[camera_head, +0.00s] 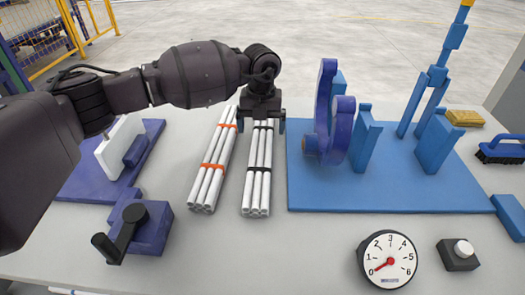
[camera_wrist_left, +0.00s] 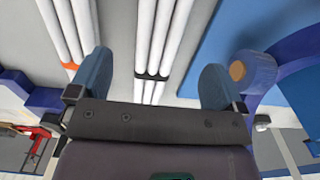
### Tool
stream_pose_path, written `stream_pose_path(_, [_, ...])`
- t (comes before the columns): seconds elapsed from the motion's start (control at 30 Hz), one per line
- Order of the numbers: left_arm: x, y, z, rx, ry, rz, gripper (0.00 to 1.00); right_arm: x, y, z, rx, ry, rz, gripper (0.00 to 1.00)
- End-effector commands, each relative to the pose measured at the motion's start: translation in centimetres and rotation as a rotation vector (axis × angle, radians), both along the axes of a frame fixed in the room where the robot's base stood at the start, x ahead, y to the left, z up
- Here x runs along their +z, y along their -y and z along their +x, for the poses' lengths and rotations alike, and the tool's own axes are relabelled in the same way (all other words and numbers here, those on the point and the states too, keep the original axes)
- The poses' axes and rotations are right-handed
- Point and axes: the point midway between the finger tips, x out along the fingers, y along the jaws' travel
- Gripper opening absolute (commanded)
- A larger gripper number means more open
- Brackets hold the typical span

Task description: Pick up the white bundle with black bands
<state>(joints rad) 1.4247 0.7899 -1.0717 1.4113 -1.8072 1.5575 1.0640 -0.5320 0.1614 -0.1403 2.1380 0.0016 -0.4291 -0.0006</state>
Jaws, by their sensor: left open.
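The white bundle with black bands (camera_head: 258,173) lies lengthwise on the table, to the right of a similar bundle. My left gripper (camera_head: 262,122) is over its far end, with a blue fingertip on each side of it. In the left wrist view the bundle (camera_wrist_left: 158,45) runs between the two open fingers (camera_wrist_left: 152,80), with a black band near the gripper base. The fingers are apart from the bundle, and nothing is held. The far tip of the bundle is partly hidden by the gripper. My right gripper is not in view.
A white bundle with orange bands (camera_head: 212,170) lies close on the left. A blue base plate (camera_head: 390,190) with upright fixtures is on the right. A purple clamp (camera_head: 150,225), a dial gauge (camera_head: 387,259) and a button box (camera_head: 458,255) are nearer the front.

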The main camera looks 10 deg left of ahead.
Motion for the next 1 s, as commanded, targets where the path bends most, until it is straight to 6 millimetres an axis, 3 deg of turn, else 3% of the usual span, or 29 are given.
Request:
stream_pose_path(0.03, [-1.5,0.0,-0.1,0.0,-0.008,0.001,0.96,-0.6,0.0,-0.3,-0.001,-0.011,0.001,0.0])
stream_pose_path(0.1, [-2.5,0.0,0.0,0.0,-0.008,0.001,0.96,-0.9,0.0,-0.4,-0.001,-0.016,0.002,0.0])
stream_pose_path(0.37, [-4.1,0.0,0.0,0.0,-0.006,-0.001,0.96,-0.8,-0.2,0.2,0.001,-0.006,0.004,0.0])
stream_pose_path(0.7, [-8.5,0.0,0.1,0.0,-0.01,-0.001,0.96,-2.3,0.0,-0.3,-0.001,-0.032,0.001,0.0])
stream_pose_path(0.97, [-8.4,0.0,0.1,0.0,-0.003,-0.002,0.96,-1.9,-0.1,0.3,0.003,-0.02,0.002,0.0])
stream_pose_path(1.0, [-8.4,0.0,0.1,0.0,-0.003,-0.002,0.91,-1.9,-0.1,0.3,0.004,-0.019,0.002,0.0])
